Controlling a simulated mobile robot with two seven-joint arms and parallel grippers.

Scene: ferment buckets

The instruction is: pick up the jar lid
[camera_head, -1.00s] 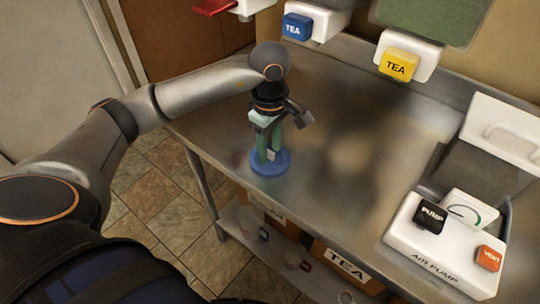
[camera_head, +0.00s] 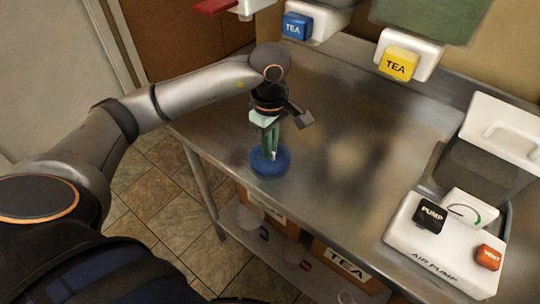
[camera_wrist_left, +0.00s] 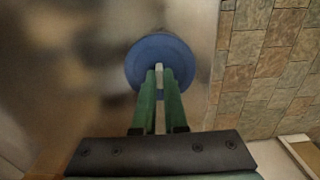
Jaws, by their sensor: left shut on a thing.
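The jar lid is a round blue disc (camera_head: 280,168) with a pale upright handle in its middle. It is near the left edge of the metal table. In the left wrist view the lid (camera_wrist_left: 138,62) lies just beyond my fingertips. My left gripper (camera_head: 270,153) points down and its green fingers are closed on the pale handle (camera_wrist_left: 160,76) from both sides. I cannot tell whether the lid touches the table or is just above it. My right gripper is not in view.
An air pump unit (camera_head: 440,255) stands at the table's right. Tea dispensers with a blue tap (camera_head: 297,26) and a yellow tap (camera_head: 398,64) hang over the back. Boxes, one marked TEA (camera_head: 345,264), sit on the lower shelf. The table's middle (camera_head: 345,170) is clear.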

